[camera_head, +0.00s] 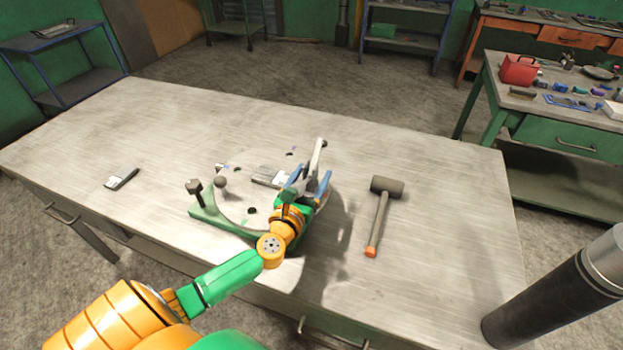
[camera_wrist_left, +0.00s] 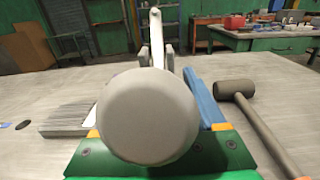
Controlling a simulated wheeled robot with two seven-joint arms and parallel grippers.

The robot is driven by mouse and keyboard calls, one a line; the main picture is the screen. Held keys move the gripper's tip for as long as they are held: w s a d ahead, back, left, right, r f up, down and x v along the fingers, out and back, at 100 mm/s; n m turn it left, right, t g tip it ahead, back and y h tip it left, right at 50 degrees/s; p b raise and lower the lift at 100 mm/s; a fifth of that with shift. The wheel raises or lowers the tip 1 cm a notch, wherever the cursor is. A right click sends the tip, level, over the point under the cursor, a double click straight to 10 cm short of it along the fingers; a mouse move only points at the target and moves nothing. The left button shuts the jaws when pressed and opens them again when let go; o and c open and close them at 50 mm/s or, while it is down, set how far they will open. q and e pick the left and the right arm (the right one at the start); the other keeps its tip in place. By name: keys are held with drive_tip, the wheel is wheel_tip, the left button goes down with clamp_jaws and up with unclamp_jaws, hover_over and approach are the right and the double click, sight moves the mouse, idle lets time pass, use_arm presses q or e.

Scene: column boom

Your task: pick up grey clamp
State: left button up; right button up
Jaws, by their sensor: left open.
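A grey clamp (camera_head: 317,158) with a pale upright lever stands at the right side of a round grey plate on the table. In the left wrist view its lever (camera_wrist_left: 155,35) rises at the centre, behind a large round grey end that fills the middle. My left gripper (camera_head: 307,184) is open, its blue fingers on either side of the clamp's lower part. One blue finger shows in the wrist view; the other is mostly hidden by the round end. I cannot tell whether the fingers touch the clamp. My right gripper is not in view.
The round plate (camera_head: 237,211) has a green base and a dark ball knob (camera_head: 221,182). A ridged grey block (camera_head: 268,176) lies left of the gripper. A mallet (camera_head: 382,212) lies to the right, and a small dark item (camera_head: 122,179) far left. The table's back is clear.

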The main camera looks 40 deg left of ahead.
sight(308, 171)
use_arm(q)
drive_tip(key=shift+s+d+r, duration=0.1)
drive_tip(key=shift+s+r, duration=0.05)
drive_tip(key=shift+s, duration=0.2)
drive_tip(key=c, duration=0.7)
clamp_jaws()
drive_tip(key=shift+r, duration=0.15)
drive_tip(key=shift+w+r, duration=0.1)
drive_tip(key=shift+r, duration=0.2)
wheel_tip(308, 171, up, 3)
drive_tip(key=shift+w+f+p, duration=0.15)
drive_tip(key=shift+f+p, duration=0.05)
drive_tip(key=shift+p, duration=0.85)
drive_tip(key=s+r+p, duration=0.3)
drive_tip(key=s+r, duration=0.6)
drive_tip(key=s, duration=0.5)
drive_tip(key=shift+s+a+r, duration=0.15)
drive_tip(key=shift+a+r, duration=0.15)
drive_tip(key=shift+a, duration=0.05)
